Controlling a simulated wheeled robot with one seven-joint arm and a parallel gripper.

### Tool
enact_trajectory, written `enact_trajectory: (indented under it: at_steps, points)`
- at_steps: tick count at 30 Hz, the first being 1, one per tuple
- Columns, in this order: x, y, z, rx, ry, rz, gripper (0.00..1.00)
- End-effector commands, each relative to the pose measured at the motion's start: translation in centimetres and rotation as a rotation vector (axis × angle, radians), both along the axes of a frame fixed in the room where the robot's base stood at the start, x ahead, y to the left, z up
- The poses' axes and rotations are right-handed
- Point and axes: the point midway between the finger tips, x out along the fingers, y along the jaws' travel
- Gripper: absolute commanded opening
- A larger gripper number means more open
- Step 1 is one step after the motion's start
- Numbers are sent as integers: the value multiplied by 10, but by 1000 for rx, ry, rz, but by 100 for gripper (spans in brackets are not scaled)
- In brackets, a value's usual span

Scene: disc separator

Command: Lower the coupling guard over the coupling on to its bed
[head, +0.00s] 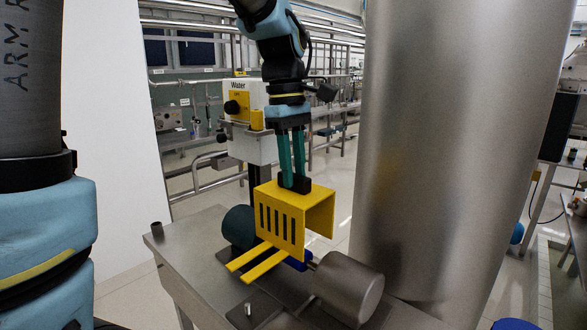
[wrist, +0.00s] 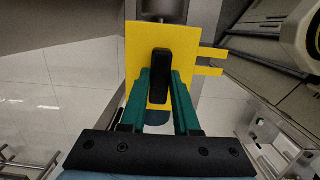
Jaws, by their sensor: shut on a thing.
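The yellow coupling guard (head: 277,238), a slotted cover with two flat feet strips, hangs upright from my gripper (head: 294,183). My green fingers are shut on its black top handle; in the wrist view my gripper (wrist: 159,80) clasps the handle above the yellow top (wrist: 138,48) of the guard. The blue coupling (head: 297,264) shows only partly, below the guard's lower right edge; the guard hides the rest. The bed (head: 258,299) is a dark plate on the steel table, below the guard's feet. I cannot tell the exact gap between feet and bed.
A dark teal motor (head: 237,224) stands left of the guard, and a steel cylinder (head: 347,287) right of it. A small metal pin (head: 248,310) stands at the front. A large steel column (head: 455,150) rises close by at right.

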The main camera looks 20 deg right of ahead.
Motion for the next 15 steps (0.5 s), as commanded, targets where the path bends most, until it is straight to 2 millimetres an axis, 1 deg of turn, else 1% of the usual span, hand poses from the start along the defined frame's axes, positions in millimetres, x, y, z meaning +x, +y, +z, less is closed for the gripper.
enact_trajectory:
  at_steps: [7,15]
  points:
    - [0,0,-1,0,0,0,0]
    - [0,0,-13,0,0,0,0]
